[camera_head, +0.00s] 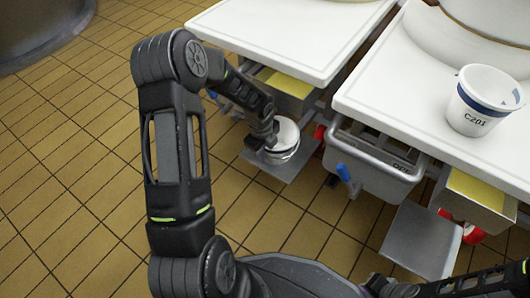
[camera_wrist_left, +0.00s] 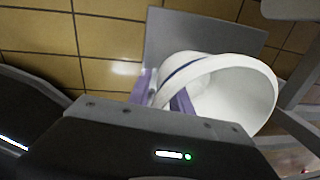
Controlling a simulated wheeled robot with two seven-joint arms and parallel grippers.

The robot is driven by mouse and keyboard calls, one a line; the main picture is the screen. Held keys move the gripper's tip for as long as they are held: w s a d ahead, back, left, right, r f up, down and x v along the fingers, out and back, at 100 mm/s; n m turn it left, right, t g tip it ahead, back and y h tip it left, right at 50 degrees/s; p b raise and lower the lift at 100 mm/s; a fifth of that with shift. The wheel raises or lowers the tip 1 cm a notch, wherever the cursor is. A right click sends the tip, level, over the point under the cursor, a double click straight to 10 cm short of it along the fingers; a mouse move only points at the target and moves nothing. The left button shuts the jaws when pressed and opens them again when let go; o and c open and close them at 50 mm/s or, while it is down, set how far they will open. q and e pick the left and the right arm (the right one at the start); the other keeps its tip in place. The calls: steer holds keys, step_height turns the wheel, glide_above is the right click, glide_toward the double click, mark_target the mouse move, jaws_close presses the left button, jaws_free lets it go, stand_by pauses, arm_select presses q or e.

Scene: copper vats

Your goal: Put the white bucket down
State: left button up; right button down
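A white bucket (camera_head: 283,142) with a dark band is at the end of my left arm, over a grey plate (camera_head: 297,171) low beneath the left white table. My left gripper (camera_head: 268,140) is at the bucket's left side. In the left wrist view the bucket (camera_wrist_left: 235,92) shows its open mouth, and the purple finger pads (camera_wrist_left: 160,95) lie on either side of its wall, shut on it. The same grey plate (camera_wrist_left: 205,30) lies behind it. Whether the bucket's base touches the plate is hidden. Part of my right arm shows at bottom right; its fingers are not clear.
A second white bucket marked C201 (camera_head: 483,100) stands on the right white table (camera_head: 405,95). A grey bin (camera_head: 370,165) with a blue handle hangs under that table's edge. Another grey plate (camera_head: 420,243) lies at lower right. The tiled floor at left is clear.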

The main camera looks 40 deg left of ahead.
arm_select(q)
step_height(320, 180, up, 12)
steer(key=s+p, duration=0.1)
steer(key=p, duration=0.4)
steer(key=shift+s+p, duration=0.25)
steer(key=shift+p, duration=0.15)
